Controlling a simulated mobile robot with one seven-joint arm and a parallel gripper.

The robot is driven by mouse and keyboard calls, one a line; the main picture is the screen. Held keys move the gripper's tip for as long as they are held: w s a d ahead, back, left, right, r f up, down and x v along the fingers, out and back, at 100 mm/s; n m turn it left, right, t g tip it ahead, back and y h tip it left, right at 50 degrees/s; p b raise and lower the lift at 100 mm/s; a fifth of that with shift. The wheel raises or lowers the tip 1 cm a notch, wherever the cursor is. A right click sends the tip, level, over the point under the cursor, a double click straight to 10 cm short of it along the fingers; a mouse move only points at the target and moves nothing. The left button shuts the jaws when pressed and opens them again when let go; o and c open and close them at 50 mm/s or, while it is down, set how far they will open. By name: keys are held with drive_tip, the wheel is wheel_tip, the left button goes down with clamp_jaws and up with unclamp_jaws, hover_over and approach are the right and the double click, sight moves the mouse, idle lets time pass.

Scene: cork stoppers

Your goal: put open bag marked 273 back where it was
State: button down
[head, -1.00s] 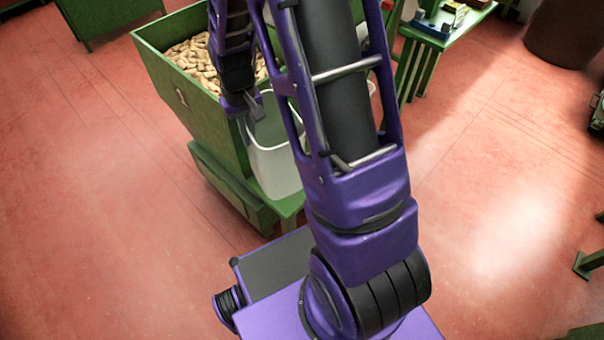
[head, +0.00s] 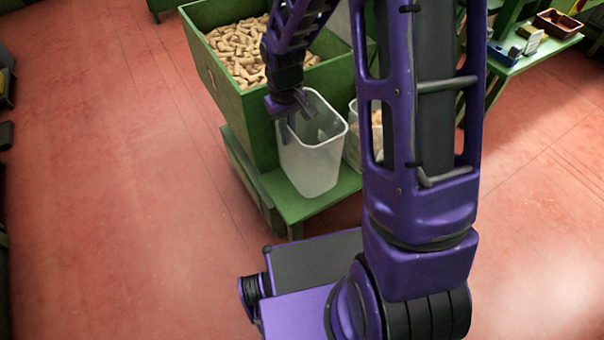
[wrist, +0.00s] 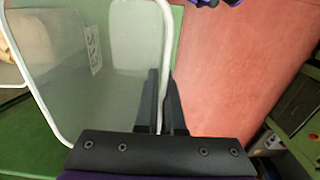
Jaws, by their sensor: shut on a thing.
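The open bag marked 273 (head: 312,168) is a pale, see-through, box-shaped bag with a white rim. It is upright over the green bench (head: 343,188), beside the cork bin; I cannot tell whether its base touches the bench. In the wrist view, the rim of the bag (wrist: 115,95) passes between the fingers of my gripper (wrist: 164,103). A small white label on the bag's wall shows sideways digits. The bag looks empty.
A green bin (head: 228,112) full of corks (head: 240,48) stands behind and left of the bag. A second clear container (head: 352,150) with corks stands close on its right, partly hidden by my arm. A green table (head: 520,62) with small items is at upper right. Red floor lies open at left.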

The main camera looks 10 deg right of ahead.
sight(289, 156)
drive_tip(key=shift+d+f+b, duration=0.1)
drive_tip(key=shift+f+b, duration=0.4)
drive_tip(key=shift+f, duration=3.65)
drive_tip(key=c, duration=1)
unclamp_jaws()
wheel_tip(289, 156, up, 12)
drive_tip(key=shift+r+p, duration=0.15)
drive_tip(key=shift+p, duration=0.8)
drive_tip(key=shift+w, duration=0.1)
